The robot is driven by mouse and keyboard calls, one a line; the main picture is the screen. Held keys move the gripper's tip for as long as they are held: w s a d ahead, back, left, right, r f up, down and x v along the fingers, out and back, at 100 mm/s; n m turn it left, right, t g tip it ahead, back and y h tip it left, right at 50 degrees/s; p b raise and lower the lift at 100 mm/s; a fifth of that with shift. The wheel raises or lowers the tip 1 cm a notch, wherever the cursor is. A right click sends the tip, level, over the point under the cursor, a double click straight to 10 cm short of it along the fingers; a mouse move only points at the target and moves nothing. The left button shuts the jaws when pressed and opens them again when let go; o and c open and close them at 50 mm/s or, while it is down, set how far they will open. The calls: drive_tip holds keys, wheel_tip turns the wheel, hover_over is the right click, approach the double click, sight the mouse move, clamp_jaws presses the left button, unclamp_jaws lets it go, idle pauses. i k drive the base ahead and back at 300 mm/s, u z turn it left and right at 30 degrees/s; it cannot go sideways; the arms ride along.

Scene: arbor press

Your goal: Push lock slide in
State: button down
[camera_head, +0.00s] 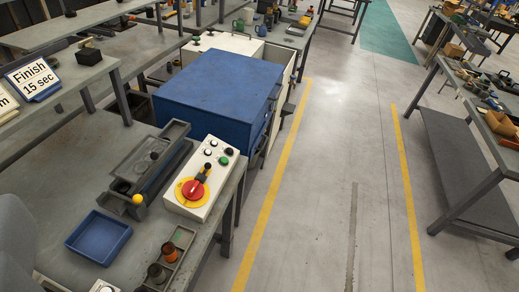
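A long dark grey fixture (172,143) lies on the grey workbench (60,203) at the lower left. A rod with a yellow ball knob (138,199) is at its near end. I cannot tell which part is the lock slide, nor how far in it sits. Beside the fixture on the right is a white control box (222,171) with a red rotary switch on a yellow plate and several small buttons. My gripper is not in view. A blurred grey shape fills the lower left corner; I cannot tell what it is.
A blue tray (99,237) lies in front of the fixture. A small holder with dark and orange cylinders (171,252) is near the bench edge. A blue cabinet (218,88) stands behind. The floor aisle (330,190) between yellow lines is clear. Another bench (470,105) stands right.

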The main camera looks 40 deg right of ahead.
sight(208, 165)
drive_tip(key=z, duration=0.7)
drive_tip(key=i, duration=1.25)
drive_tip(key=z, duration=0.3)
